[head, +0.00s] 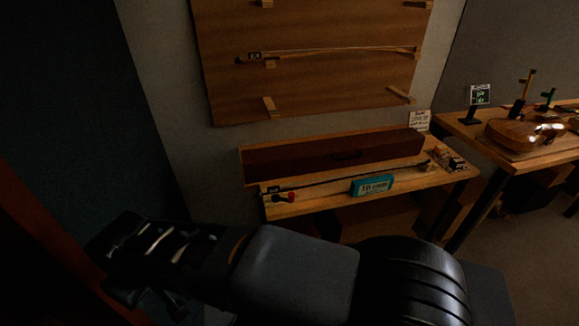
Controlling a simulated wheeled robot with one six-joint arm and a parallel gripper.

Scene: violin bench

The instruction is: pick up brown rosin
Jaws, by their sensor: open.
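I cannot pick out the brown rosin for certain in this dim head view. Small brown and pale items (450,160) cluster at the right end of the wooden bench (458,177), too small to identify. A small red and dark thing (286,197) lies at the bench's front left. My gripper (112,262) is open at the lower left, well to the left of the bench and apart from everything on it. Nothing shows between its dark fingers, though that area is in deep shadow.
A long dark brown case (330,160) lies along the back of the bench. A teal box (372,185) stands at its front. A bow hangs on the wall board (330,90). A second table (480,133) at right holds a violin (525,135).

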